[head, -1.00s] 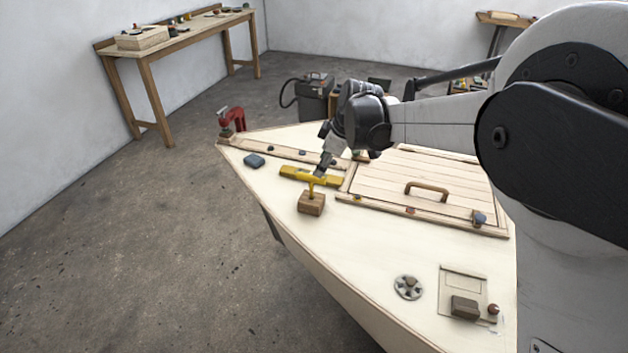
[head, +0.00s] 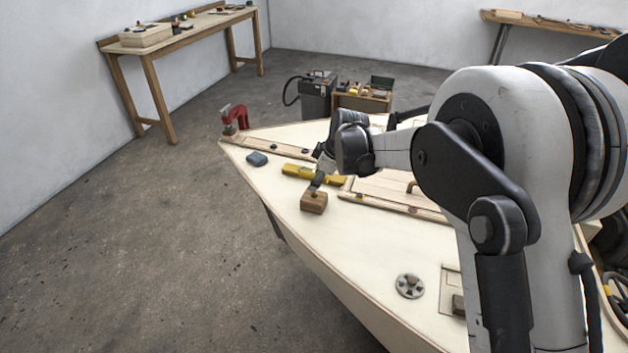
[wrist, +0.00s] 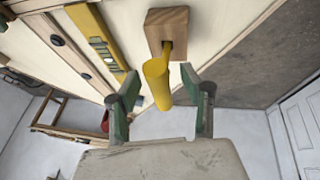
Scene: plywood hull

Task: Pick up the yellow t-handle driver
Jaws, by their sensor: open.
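The yellow t-handle driver (wrist: 158,84) stands with its shaft in a small wooden block (wrist: 167,26) on the plywood deck. In the head view the block (head: 314,204) shows, but my gripper (head: 317,182) covers most or all of the driver. In the wrist view my gripper (wrist: 160,79) is open. Its two green-faced fingers lie on either side of the driver's handle, with a gap visible on both sides. Neither finger appears to touch the handle.
A yellow spirit level (head: 300,171) lies on the deck just behind the block. A blue-grey block (head: 257,159) and a red clamp (head: 236,118) are toward the bow. A wooden hatch (head: 385,187) lies to the right. Deck in front of the block is clear.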

